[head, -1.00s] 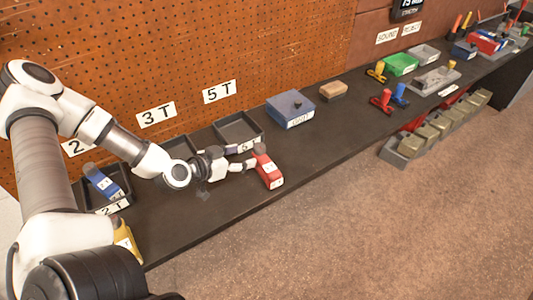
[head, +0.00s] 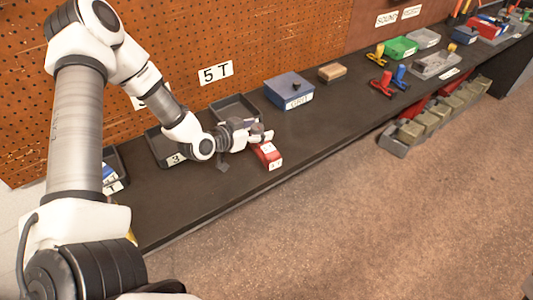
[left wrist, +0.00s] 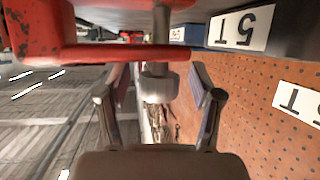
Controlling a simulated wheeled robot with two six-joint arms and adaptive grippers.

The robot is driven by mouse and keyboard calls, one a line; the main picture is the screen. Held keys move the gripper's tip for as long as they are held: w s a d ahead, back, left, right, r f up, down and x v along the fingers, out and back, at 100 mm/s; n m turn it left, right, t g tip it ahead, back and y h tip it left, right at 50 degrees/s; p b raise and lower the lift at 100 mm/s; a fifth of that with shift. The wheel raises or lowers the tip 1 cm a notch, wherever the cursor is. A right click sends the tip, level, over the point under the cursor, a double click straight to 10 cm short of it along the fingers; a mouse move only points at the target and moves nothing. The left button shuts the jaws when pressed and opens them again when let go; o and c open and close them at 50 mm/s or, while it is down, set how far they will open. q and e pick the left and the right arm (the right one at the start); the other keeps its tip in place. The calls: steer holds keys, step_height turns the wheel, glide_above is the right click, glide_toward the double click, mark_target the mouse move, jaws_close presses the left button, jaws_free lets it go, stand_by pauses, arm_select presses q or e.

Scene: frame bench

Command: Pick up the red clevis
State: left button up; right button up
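The red clevis (head: 267,155) lies on the dark bench in front of a shallow tray with a number label. In the left wrist view its red body (left wrist: 38,28) fills the top left corner, with a red bar reaching right. A grey pin with a pale round head (left wrist: 160,85) shows by the bar. My left gripper (head: 266,134) is at the far end of the clevis. In the left wrist view its two fingers (left wrist: 160,92) stand apart, one on each side of the pin head, with gaps visible. My right gripper is out of view.
Behind the clevis are a dark tray (head: 256,115) and a pegboard wall (head: 250,40). A blue box (head: 289,90) and a wooden block (head: 332,72) stand further right on the bench. Another tray (head: 158,148) is at left. The bench is clear in front of the clevis.

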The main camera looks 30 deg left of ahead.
arm_select(q)
jaws_close()
steer(key=shift+r, duration=0.1)
